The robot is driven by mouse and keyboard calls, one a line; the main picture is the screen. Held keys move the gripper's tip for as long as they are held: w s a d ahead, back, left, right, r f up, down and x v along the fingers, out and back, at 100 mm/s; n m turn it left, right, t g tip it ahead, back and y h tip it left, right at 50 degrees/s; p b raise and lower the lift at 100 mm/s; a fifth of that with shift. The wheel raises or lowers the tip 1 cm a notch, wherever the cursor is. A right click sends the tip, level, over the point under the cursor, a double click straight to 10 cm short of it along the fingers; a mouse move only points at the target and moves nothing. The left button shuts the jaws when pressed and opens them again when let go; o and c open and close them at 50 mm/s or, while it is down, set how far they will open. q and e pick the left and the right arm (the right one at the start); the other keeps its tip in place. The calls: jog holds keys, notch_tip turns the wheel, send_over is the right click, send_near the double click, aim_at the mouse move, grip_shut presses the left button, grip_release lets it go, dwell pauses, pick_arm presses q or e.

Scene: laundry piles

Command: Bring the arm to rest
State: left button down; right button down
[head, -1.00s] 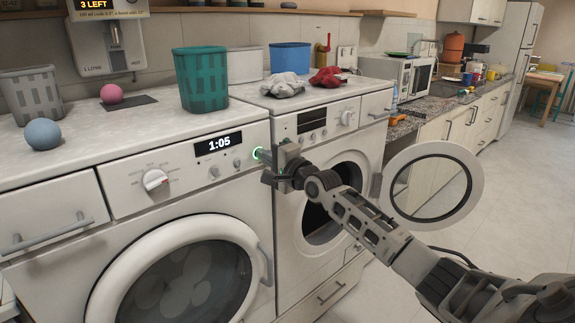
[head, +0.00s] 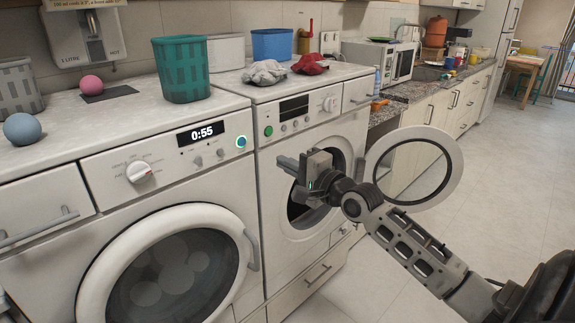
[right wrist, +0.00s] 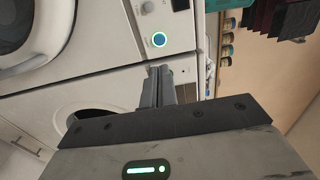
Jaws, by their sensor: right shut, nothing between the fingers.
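My right gripper (head: 290,165) is shut and empty. It hangs in front of the right-hand machine (head: 352,135), whose round door (head: 447,200) stands open. The arm comes in from the lower right. In the right wrist view the closed fingers (right wrist: 158,85) point toward the machine fronts, below a button with a lit ring (right wrist: 159,40). The left-hand washer (head: 105,190) has its door shut and its display (head: 201,133) reads 0:55. Its lit button (head: 241,142) is apart from my fingers. My left gripper is not in view.
A green basket (head: 182,70), a blue bin (head: 272,44), grey cloth (head: 264,73) and red cloth (head: 311,64) stand or lie on top. A blue ball (head: 22,129) and pink ball (head: 90,84) lie at left. Open floor (head: 500,200) lies at right.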

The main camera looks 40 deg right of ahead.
dwell(0.7)
jog(key=s+a+f+n+g, duration=0.2)
jog(key=s+a+f+n, duration=0.25)
jog(key=f, duration=0.45)
jog(key=s+a+f+n+g, duration=0.2)
jog(key=s+a+f+n, duration=0.3)
jog(key=f, duration=0.5)
jog(key=s+a+f+n+g, duration=0.2)
jog(key=s+a+f+n, duration=0.3)
jog(key=s+a, duration=0.2)
jog(key=s+a+f+n+g+y, duration=0.1)
jog(key=s+a+f+n, duration=0.3)
jog(key=s+a, duration=0.3)
jog(key=shift+s+f+n+g, duration=0.2)
jog(key=shift+f+n+g, duration=0.15)
jog(key=shift+g, duration=0.05)
